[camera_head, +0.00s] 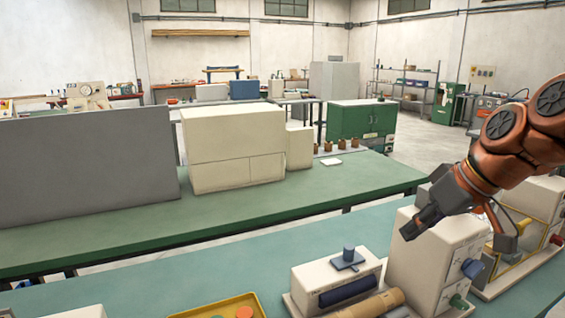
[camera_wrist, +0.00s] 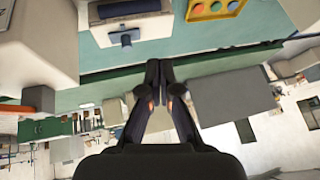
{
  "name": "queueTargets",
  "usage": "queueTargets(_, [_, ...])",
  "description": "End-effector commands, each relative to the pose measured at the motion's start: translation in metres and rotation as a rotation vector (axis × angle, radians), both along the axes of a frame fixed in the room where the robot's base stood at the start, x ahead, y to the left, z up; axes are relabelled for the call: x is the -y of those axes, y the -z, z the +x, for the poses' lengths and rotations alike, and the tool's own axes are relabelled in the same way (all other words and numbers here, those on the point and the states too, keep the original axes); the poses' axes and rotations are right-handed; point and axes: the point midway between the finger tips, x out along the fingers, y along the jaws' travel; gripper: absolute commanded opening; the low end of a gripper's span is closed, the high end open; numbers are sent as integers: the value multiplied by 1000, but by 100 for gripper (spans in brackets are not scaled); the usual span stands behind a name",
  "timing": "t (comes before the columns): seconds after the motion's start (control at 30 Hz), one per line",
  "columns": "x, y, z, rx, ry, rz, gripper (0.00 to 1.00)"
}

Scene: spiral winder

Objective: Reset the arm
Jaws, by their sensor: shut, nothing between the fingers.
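My orange arm reaches in from the right in the head view. My gripper (camera_head: 412,230) is dark, shut and empty, and it is held in the air, overlapping the upper part of a cream machine housing (camera_head: 430,262) in the picture. In the wrist view the two fingers of my gripper (camera_wrist: 160,66) meet at the tips with nothing between them. I cannot tell the exact gap between the gripper and the housing.
A small cream unit with a blue knob (camera_head: 348,255), a tan roll (camera_head: 372,305) and a yellow tray (camera_head: 215,308) are on the near teal bench. A yellow-framed machine (camera_head: 520,232) stands right. Bare bench (camera_head: 180,270) lies left.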

Motion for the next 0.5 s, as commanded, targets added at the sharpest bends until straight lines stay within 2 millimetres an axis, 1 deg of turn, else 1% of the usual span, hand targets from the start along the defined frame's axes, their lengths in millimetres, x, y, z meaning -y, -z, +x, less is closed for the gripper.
queueTargets(0.03, [-14,6,-11,-39,-2,-16,0])
queueTargets(0.1, [-30,20,-26,-97,9,-38,0])
queueTargets(0.2, [-48,41,-48,-174,33,-73,0])
queueTargets(0.37, [-65,77,-91,-300,87,-138,0])
queueTargets(0.5, [-70,107,-130,-395,156,-200,0])
